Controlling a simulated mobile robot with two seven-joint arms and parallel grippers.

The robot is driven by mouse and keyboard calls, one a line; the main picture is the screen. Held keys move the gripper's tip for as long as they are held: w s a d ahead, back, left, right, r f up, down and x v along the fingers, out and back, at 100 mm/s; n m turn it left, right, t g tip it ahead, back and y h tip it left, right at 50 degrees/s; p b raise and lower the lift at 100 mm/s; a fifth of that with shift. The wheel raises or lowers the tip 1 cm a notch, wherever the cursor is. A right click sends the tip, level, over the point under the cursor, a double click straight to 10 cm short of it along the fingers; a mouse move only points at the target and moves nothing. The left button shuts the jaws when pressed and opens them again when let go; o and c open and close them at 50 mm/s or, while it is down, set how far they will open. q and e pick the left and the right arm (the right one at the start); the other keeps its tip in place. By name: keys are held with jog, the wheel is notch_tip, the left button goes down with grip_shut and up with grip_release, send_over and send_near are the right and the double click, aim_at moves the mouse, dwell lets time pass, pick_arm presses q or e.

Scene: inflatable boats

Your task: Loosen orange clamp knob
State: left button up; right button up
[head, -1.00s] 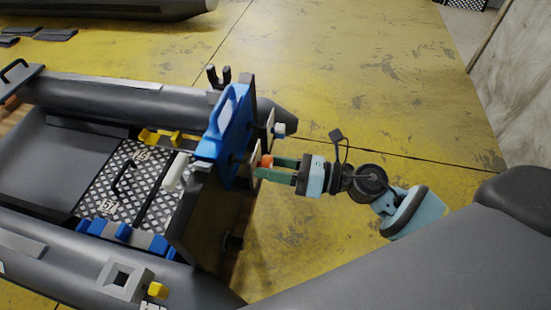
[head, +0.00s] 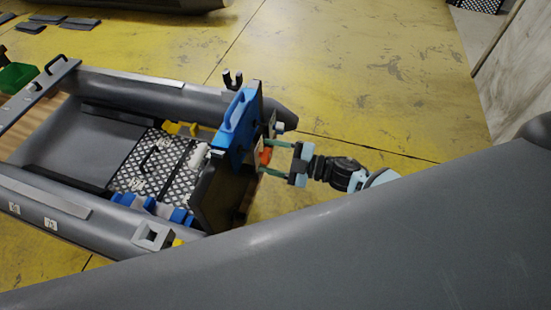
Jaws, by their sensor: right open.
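The orange clamp knob (head: 265,156) is on the outer face of the boat's dark transom (head: 228,196), below and right of a blue motor-like part (head: 239,123) mounted at the transom's top. My right gripper (head: 262,157) comes in from the right with its two green fingers spread, one above and one below the knob. A gap shows between the fingers and the knob, though contact at the tips is too small to tell. My left gripper is not in view.
A large grey tube (head: 330,245) fills the foreground and hides part of my right arm. The grey inflatable boat (head: 160,95) extends left, with a checkered floor panel (head: 150,170). A green bin (head: 17,77) stands far left.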

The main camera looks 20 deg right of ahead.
jog(key=m, duration=0.2)
jog(key=shift+r+m, duration=0.15)
jog(key=shift+m, duration=0.25)
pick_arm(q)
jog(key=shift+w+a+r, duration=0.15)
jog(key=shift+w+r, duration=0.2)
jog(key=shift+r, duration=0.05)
pick_arm(e)
jog(key=shift+f+m, duration=0.2)
jog(key=shift+m, duration=1)
jog(key=shift+c, duration=0.2)
jog(key=c, duration=1.1)
jog(key=n, duration=0.5)
jog(key=shift+f+b, duration=0.1)
jog(key=shift+b, duration=0.2)
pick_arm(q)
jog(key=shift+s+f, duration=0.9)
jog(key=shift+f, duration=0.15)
pick_arm(e)
jog(key=shift+n, duration=1.2)
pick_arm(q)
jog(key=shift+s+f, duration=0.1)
